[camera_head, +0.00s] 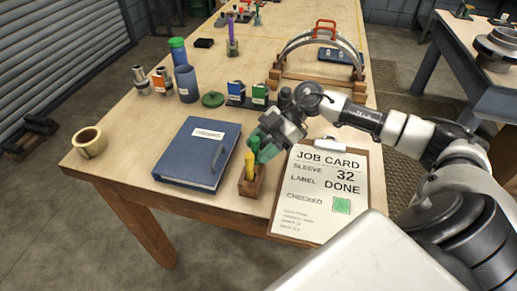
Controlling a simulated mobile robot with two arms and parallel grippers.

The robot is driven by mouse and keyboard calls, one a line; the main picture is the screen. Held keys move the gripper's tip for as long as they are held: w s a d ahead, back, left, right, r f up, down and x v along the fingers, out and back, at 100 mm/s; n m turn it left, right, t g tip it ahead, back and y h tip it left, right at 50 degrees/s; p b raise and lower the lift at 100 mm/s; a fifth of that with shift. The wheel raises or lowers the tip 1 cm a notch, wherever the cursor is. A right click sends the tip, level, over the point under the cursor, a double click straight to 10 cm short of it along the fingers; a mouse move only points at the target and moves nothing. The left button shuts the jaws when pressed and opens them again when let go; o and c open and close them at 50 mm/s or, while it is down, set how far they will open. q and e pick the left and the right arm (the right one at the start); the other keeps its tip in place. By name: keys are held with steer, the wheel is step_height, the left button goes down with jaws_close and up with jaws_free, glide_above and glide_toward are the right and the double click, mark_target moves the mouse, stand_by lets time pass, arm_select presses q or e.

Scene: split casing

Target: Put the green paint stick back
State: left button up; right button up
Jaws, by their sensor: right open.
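The green paint stick (267,153) shows just below my right gripper (262,145), leaning above the small wooden holder (252,187). Its lower end seems to reach the holder beside the yellow paint stick (249,166), but I cannot tell how deep it sits. My right gripper is open, with its fingers close around the upper part of the green stick and hiding some of it. The yellow stick stands in the holder. My left gripper is not in view.
A blue binder (197,153) lies left of the holder. A job card clipboard (315,205) with a green checked square lies to the right. Behind are a green lid (213,99), a blue cylinder (187,84) and a curved casing on a wooden stand (325,88).

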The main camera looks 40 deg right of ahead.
steer(key=b+v, duration=0.1)
steer(key=v, duration=1)
steer(key=shift+b, duration=0.35)
steer(key=shift+d+r, duration=0.1)
